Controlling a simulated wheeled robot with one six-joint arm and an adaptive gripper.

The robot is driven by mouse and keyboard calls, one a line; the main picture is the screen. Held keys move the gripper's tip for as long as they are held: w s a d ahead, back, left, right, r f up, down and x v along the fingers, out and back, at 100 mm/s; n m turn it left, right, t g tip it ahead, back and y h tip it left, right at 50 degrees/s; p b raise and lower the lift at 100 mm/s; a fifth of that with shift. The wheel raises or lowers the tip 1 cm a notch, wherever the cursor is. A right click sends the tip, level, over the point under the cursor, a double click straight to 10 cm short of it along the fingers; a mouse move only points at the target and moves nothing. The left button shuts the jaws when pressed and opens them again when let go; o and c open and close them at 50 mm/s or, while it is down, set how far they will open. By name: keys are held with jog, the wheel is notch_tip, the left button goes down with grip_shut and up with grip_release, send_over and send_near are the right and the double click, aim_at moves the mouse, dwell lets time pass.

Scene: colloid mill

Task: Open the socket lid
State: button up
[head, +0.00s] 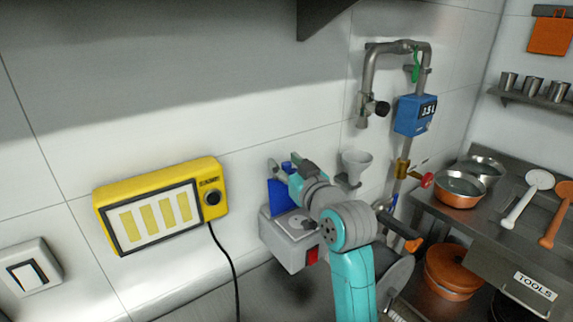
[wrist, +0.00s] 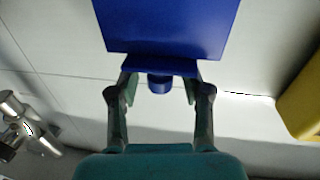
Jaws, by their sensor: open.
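A blue socket lid (head: 281,196) stands upright against the wall behind a grey box (head: 290,243) in the head view. In the wrist view the blue lid (wrist: 168,27) fills the top middle, with a ledge along its edge and a small round blue knob (wrist: 159,84) beyond that ledge. My gripper (head: 287,169) is at the lid's upper end. In the wrist view my gripper (wrist: 158,92) is open, with one finger on each side of the knob and gaps between. I cannot tell whether a fingertip touches the ledge. My arm hides part of the grey box.
A yellow panel (head: 150,205) with a black cable is on the wall to the left. A funnel (head: 356,165), pipes (head: 369,75) and a blue meter (head: 415,114) are close on the right. A counter with pans (head: 461,187) is farther right.

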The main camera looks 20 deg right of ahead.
grip_shut()
jog(key=shift+s+d+f+t, duration=0.1)
jog(key=shift+s+d+t, duration=0.15)
jog(key=shift+s+t, duration=0.35)
jog(key=shift+s+d, duration=0.1)
jog(key=shift+s, duration=0.55)
